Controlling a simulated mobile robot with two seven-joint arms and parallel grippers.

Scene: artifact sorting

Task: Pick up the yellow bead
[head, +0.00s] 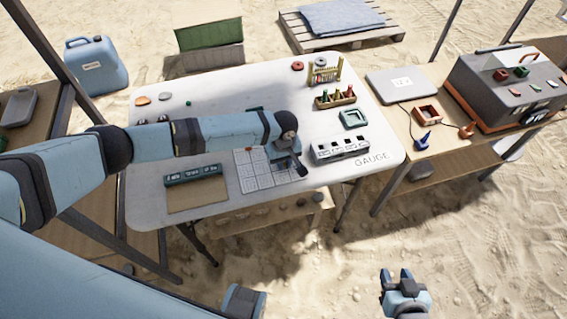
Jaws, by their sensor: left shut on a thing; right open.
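My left arm reaches across the white table (222,90) from the left. Its gripper (301,170) points down by the right edge of a white gridded tray (252,183). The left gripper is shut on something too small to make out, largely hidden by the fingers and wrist. I cannot pick out the yellow bead; the arm covers part of the table. A small green bead (188,103) lies at the table's far left. My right gripper (396,274) is open and empty, over the sand in front of the table.
A gauge block (341,149), green square dish (354,118), bottle rack (335,98) and peg rack (324,72) stand at the table's right. A green labelled box (193,175) and brown mat (197,197) lie at front left. A side table (450,148) stands right.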

